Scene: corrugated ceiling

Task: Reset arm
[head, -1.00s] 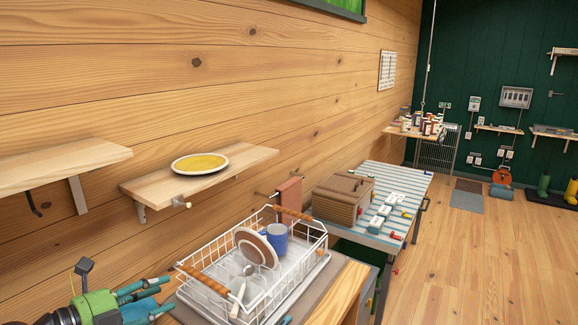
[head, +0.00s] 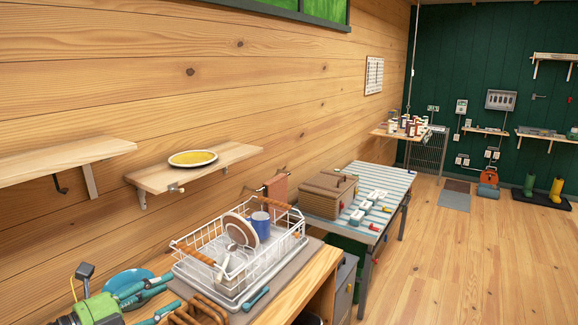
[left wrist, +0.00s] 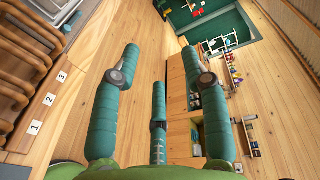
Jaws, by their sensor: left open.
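My left gripper (head: 166,291) comes in at the lower left of the head view, with a green body and teal fingers. Its fingers are spread and nothing is between them. In the left wrist view the same gripper (left wrist: 160,58) shows its fingers apart and empty, with the wooden floor behind them. In the head view it is in front of a blue round item (head: 128,280) and left of a wooden slatted rack (head: 200,309); I cannot tell whether it touches either. My right gripper is not in view.
A white dish rack (head: 242,262) with a plate and blue mug (head: 261,226) stands on the counter (head: 312,285). A shelf (head: 150,180) above holds a yellow plate (head: 193,158). A striped table (head: 385,178) with a wicker basket (head: 328,193) stands beyond.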

